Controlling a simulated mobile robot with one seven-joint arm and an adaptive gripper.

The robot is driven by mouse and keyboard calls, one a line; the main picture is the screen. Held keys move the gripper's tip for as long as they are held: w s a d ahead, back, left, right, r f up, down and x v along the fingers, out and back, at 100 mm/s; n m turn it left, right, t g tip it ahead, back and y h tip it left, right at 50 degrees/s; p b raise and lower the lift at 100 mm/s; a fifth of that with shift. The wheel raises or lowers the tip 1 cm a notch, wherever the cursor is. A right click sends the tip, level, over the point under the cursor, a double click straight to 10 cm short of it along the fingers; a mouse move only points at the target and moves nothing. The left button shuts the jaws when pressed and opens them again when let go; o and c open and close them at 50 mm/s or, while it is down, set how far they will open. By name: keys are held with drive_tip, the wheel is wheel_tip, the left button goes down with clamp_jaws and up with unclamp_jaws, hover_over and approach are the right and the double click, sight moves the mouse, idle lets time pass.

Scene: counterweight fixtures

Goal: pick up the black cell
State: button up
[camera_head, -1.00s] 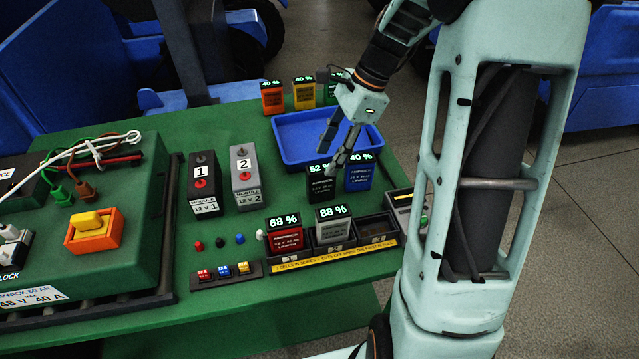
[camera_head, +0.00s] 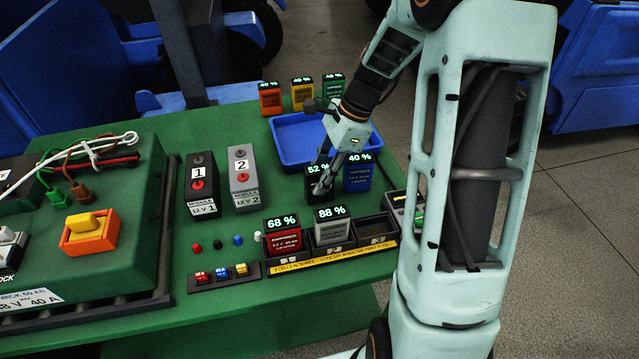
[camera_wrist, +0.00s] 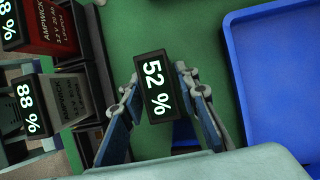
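The black cell (camera_head: 314,194) stands upright on the green bench, its top display reading 52 %. In the wrist view the same cell (camera_wrist: 155,88) is seen from above, between the two fingers of my gripper (camera_wrist: 157,92). One finger lies on each side of it, with narrow gaps that suggest the fingers are still open. In the head view my gripper (camera_head: 325,172) is down at the cell and partly covers it. Whether a fingertip touches the cell is hard to tell.
A blue 40 % cell (camera_head: 357,176) stands close to the right. A blue tray (camera_head: 283,150) lies behind. In front is a holder (camera_head: 335,257) with a red 68 % cell (camera_head: 283,236) and a grey 88 % cell (camera_head: 332,228).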

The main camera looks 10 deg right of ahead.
clamp_jaws()
